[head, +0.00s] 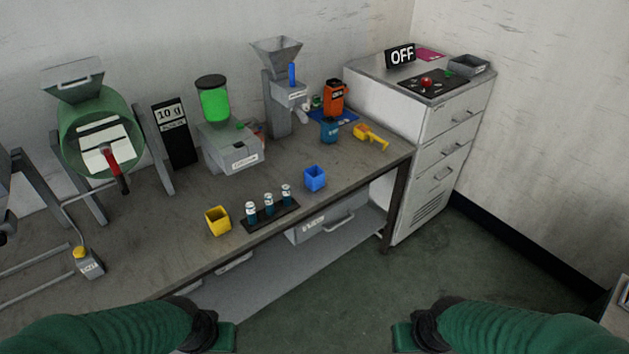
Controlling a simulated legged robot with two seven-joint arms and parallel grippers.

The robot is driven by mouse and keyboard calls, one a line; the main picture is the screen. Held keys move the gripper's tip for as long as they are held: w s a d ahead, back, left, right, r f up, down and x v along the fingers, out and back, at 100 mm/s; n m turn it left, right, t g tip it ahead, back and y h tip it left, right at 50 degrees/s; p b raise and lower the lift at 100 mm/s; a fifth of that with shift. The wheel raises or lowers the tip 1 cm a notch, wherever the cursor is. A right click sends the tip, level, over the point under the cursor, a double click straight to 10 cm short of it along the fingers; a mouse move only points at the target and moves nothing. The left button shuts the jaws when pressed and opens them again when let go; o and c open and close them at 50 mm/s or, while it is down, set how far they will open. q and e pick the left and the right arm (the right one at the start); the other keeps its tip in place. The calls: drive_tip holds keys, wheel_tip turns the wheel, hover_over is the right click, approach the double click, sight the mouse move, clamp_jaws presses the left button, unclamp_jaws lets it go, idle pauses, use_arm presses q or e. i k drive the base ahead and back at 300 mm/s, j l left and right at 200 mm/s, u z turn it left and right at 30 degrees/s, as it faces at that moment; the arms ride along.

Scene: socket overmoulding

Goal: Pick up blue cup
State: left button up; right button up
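A blue cup (315,178), square and open at the top, stands upright near the front edge of the workbench (345,205). It is to the right of a dark rack with several small vials. My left gripper (226,336) is at the bottom of the head view, below and left of the cup, and far from it. My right gripper (403,336) is at the bottom, below and right of the cup, also apart from it. Only small parts of both grippers show, so their finger opening cannot be seen. I see nothing held in either one.
A vial rack (270,219) and a yellow cup (218,221) stand left of the blue cup. A yellow tool (371,135) lies right. Bench around the blue cup is mostly clear.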

sight(313, 176)
drive_tip(key=i+l+u, duration=0.2)
drive_tip(key=i, duration=0.35)
drive_tip(key=i+u, duration=0.2)
drive_tip(key=i, duration=0.35)
drive_tip(key=i+l+u, duration=0.2)
drive_tip(key=i, duration=0.3)
drive_tip(key=l, duration=0.1)
